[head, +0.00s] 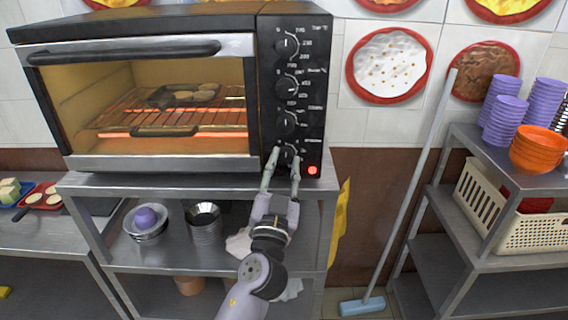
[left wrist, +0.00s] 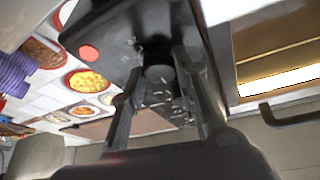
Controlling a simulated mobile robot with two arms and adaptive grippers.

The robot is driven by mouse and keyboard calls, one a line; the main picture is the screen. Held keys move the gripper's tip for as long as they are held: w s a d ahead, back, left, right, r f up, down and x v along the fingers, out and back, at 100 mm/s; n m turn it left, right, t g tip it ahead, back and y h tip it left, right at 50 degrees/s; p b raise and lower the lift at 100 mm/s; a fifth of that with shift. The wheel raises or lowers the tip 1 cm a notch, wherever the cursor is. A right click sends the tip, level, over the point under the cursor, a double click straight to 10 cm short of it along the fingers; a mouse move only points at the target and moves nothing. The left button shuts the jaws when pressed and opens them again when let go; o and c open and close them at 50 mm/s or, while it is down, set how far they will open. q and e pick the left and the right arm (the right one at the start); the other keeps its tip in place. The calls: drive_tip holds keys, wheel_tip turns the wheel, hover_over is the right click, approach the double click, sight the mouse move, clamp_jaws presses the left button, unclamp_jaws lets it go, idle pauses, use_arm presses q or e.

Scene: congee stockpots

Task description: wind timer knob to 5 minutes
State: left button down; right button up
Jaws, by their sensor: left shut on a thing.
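The toaster oven (head: 150,160) stands on a metal shelf unit. Its dark control panel (head: 313,100) has several knobs in a column. The lowest is the timer knob (head: 287,153), and in the left wrist view the knob (left wrist: 159,72) lies between the fingers. My left gripper (head: 284,160) is shut on the timer knob, with one finger on each side of it. It also shows in the left wrist view (left wrist: 160,85). A red light (head: 312,170) glows beside the knob. The dial marks around the knob are too small to read. My right gripper is not in view.
Inside the lit oven, a tray with food (head: 185,95) sits on the rack above glowing elements. Bowls (head: 146,222) stand on the shelf below.

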use_arm(q)
drive_tip(key=m+h+p, duration=0.1)
drive_tip(key=m+p, duration=0.1)
drive_tip(key=m+g+h+p, duration=0.1)
drive_tip(key=m+p, duration=0.2)
drive_tip(key=m+g+h+p, duration=0.1)
drive_tip(key=m+p, duration=0.1)
drive_tip(key=shift+a+r+m+p, duration=0.2)
drive_tip(key=shift+r+m+p, duration=0.15)
drive_tip(key=shift+r+m, duration=0.05)
drive_tip(key=shift+f+m+g+h+p, duration=0.2)
drive_tip(key=shift+m+g+h+p, duration=0.3)
drive_tip(key=shift+m+p, duration=0.55)
drive_tip(key=c, duration=1.2)
unclamp_jaws()
drive_tip(key=shift+c, duration=0.2)
drive_tip(key=shift+s, duration=0.1)
drive_tip(key=shift+s+a+f, duration=0.15)
drive_tip(key=shift+s, duration=0.2)
drive_tip(key=v, duration=1.1)
